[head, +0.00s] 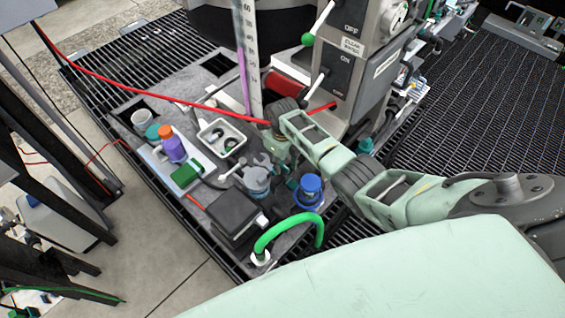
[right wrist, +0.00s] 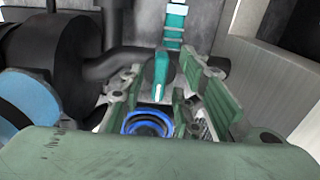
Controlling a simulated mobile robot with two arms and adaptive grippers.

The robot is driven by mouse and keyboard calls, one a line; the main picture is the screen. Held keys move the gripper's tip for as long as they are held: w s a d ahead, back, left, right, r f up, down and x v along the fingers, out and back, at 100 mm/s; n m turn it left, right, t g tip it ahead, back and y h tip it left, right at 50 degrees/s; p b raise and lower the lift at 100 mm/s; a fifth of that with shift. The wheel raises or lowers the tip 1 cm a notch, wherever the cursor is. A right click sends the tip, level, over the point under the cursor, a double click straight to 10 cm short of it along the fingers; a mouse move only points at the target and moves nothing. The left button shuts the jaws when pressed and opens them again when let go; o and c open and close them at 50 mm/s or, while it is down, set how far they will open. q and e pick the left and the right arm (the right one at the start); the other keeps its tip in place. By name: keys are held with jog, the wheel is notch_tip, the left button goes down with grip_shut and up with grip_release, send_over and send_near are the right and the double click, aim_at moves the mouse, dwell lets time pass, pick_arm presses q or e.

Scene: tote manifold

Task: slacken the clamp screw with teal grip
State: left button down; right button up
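My right gripper (head: 279,150) reaches in from the right in the head view, low over the grey bench near the machine column. In the right wrist view, its two green-grey fingers (right wrist: 162,92) stand apart, with a clear gap between them. A teal grip (right wrist: 162,74) shows upright in that gap, apart from both fingers as far as I can see. I cannot tell its exact depth from the fingertips. The screw's lower end is hidden. In the head view, the arm and gripper make the teal grip hard to pick out. My left gripper is not in view.
A blue ring-shaped part (right wrist: 148,124) lies below the teal grip. A blue-capped part (head: 308,188) and a green hose (head: 290,230) stand near my arm. A black box (head: 232,213), white tray (head: 222,137) and purple bottle (head: 173,147) crowd the bench. A red cable crosses behind.

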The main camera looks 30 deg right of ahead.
jog(key=shift+s+r, duration=0.1)
jog(key=shift+c, duration=0.3)
grip_shut()
jog(key=shift+n, duration=0.4)
